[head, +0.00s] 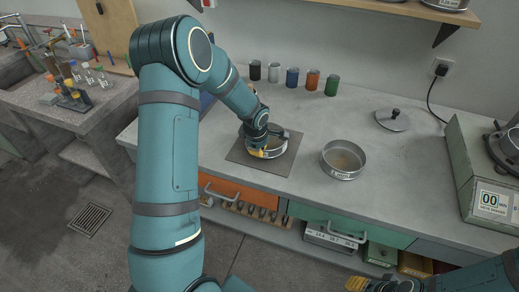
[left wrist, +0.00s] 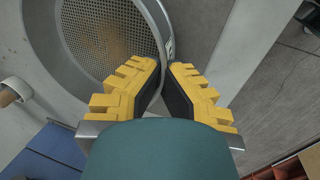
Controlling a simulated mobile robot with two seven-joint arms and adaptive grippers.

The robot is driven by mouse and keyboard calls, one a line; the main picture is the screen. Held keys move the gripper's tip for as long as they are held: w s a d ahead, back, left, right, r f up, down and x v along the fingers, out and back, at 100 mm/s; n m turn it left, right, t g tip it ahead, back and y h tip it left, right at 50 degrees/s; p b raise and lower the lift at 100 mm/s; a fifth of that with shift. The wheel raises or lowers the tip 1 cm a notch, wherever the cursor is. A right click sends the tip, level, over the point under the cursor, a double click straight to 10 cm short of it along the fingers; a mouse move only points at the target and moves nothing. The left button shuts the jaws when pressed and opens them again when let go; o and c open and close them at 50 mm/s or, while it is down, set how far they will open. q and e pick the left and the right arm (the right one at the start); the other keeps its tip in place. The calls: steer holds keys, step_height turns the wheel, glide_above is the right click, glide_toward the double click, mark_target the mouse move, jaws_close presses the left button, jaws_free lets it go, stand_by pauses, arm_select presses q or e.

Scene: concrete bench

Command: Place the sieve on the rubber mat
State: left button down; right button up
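A round metal sieve (head: 279,149) with a mesh bottom is over the dark square rubber mat (head: 243,156) on the bench. In the left wrist view the sieve's mesh (left wrist: 105,38) fills the upper left. My left gripper (head: 262,146) is at the near-left side of this sieve. Its yellow fingers (left wrist: 166,66) close together on the sieve's rim. The sieve looks about level; I cannot tell whether it rests on the mat or hangs just above it. My right gripper (head: 383,284) shows only partly at the bottom edge, away from the sieve; its opening is unclear.
A second round sieve (head: 343,159) stands right of the mat. Several coloured cups (head: 292,77) line the back. A metal lid (head: 392,120) lies at the back right, near a green machine (head: 480,165). Bare bench lies between the cups and second sieve.

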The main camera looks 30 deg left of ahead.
arm_select(q)
steer(key=c, duration=1.1)
jaws_free()
steer(key=shift+c, duration=0.2)
steer(key=shift+r, duration=0.1)
